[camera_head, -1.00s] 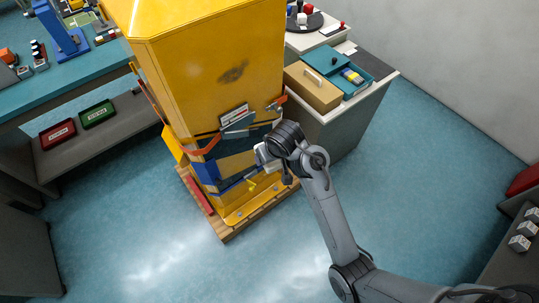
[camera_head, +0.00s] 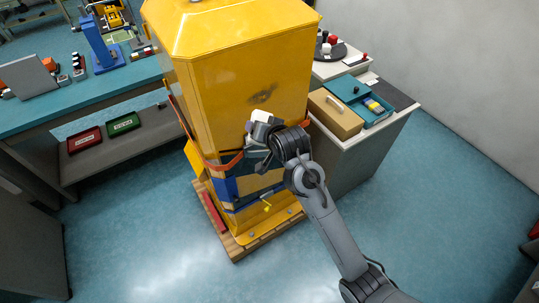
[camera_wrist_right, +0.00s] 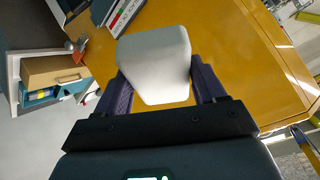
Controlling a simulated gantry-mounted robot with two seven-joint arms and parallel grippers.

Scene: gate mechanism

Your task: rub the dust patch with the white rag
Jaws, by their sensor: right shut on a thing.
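The dust patch (camera_head: 262,94) is a dark smudge on the front face of the yellow cabinet (camera_head: 225,75). The white rag (camera_head: 262,116) is a pale block just below the patch in the head view. My right gripper (camera_head: 256,127) is shut on the rag, near the cabinet's front face. In the right wrist view the rag (camera_wrist_right: 155,55) sits between the two dark fingers of my right gripper (camera_wrist_right: 160,80), with the yellow surface behind it. The patch does not show there. I cannot tell whether the rag touches the cabinet. My left gripper is out of view.
An orange strap (camera_head: 224,164) and blue bands cross the cabinet below the rag. The cabinet stands on a wooden pallet (camera_head: 262,238). A side counter with a cardboard box (camera_head: 335,114) and teal tray (camera_head: 360,98) is close on the right. The floor in front is open.

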